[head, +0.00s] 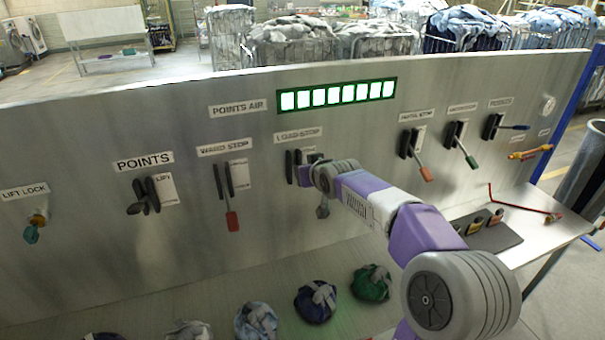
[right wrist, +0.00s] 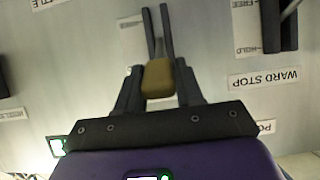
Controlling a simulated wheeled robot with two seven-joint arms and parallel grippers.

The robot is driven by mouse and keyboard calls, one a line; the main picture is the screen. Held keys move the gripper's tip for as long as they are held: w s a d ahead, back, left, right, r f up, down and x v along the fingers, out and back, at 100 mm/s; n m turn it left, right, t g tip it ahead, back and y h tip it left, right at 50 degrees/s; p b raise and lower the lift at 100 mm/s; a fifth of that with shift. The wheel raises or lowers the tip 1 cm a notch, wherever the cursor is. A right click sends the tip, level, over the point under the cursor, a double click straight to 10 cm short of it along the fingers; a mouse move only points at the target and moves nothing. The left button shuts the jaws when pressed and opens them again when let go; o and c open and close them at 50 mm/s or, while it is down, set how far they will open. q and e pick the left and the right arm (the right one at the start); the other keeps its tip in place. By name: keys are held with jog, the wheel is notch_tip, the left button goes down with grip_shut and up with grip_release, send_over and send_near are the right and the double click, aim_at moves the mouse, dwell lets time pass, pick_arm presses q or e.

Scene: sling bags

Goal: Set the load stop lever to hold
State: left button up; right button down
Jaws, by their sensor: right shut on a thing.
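The load stop lever stands in the panel under the LOAD STOP sign (head: 298,134), with its dark slot guides (head: 291,166) showing beside my right gripper. In the right wrist view, which is upside down, its brown-olive handle (right wrist: 158,80) sits between the fingers of my right gripper (right wrist: 158,88), shut on it. In the head view my wrist hides most of the lever, and the gripper hides much of its plate (right wrist: 130,32). I cannot tell the lever's exact setting. My left gripper is not in view.
The ward stop lever (head: 232,221) with a red handle hangs down to the left. The points levers (head: 146,194) are farther left. Red (head: 426,173) and green-handled (head: 470,160) levers stand to the right. Several bundles (head: 315,300) lie below. A metal side table (head: 530,205) stands right.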

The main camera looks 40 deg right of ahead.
jog(key=shift+w+r, duration=0.1)
jog(key=shift+r, duration=0.05)
jog(key=c, duration=0.8)
grip_release()
jog(key=b+v, duration=0.1)
jog(key=v, duration=0.6)
jog(key=shift+s+a, duration=0.15)
jog(key=shift+s, duration=0.05)
jog(key=shift+r, duration=0.1)
